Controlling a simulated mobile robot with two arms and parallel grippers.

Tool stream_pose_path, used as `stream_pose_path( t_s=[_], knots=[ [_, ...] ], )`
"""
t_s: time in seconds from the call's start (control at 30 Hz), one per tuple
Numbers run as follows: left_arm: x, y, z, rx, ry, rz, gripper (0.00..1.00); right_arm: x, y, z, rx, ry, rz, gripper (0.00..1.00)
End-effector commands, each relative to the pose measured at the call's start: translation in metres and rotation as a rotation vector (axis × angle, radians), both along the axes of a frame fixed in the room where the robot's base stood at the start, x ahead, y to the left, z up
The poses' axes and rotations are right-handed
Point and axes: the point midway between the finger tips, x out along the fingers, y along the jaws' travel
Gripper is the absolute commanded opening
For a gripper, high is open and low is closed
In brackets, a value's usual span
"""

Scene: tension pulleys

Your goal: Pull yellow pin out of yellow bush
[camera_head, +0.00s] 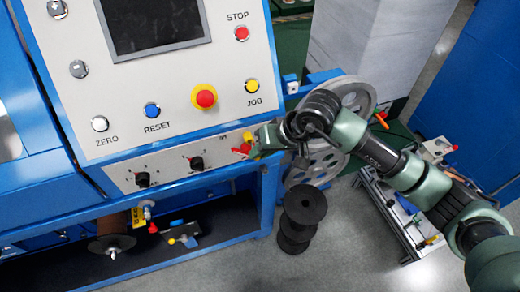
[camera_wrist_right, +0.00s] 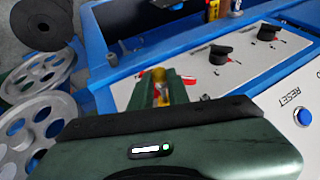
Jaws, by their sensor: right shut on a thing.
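My right gripper (camera_head: 258,148) is at the right end of the grey control panel's lower strip. In the right wrist view its green fingers (camera_wrist_right: 161,92) are shut on a small yellow piece, which looks like the yellow pin (camera_wrist_right: 158,76). A bit of yellow (camera_head: 248,136) also shows beside the fingertips in the head view. The fingers hide most of the pin and the yellow bush, so I cannot tell how far the pin sits in it. My left gripper is not in view.
A red handle (camera_head: 241,150) is right beside the fingertips. Black knobs (camera_head: 196,163) sit on the strip to the left. Grey pulley wheels (camera_head: 318,165) and black spools (camera_head: 304,207) are to the right and below. A blue frame edge (camera_head: 270,195) runs under the gripper.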

Motion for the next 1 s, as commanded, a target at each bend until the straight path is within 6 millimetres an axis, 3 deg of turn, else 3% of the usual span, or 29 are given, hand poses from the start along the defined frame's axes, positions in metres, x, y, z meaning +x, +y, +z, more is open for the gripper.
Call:
stream_pose_path(
  t_s=[1.0],
  knots=[
    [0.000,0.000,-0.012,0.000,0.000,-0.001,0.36,-0.012,-0.004,0.000,0.000,0.001,0.000,0.00]
  ],
)
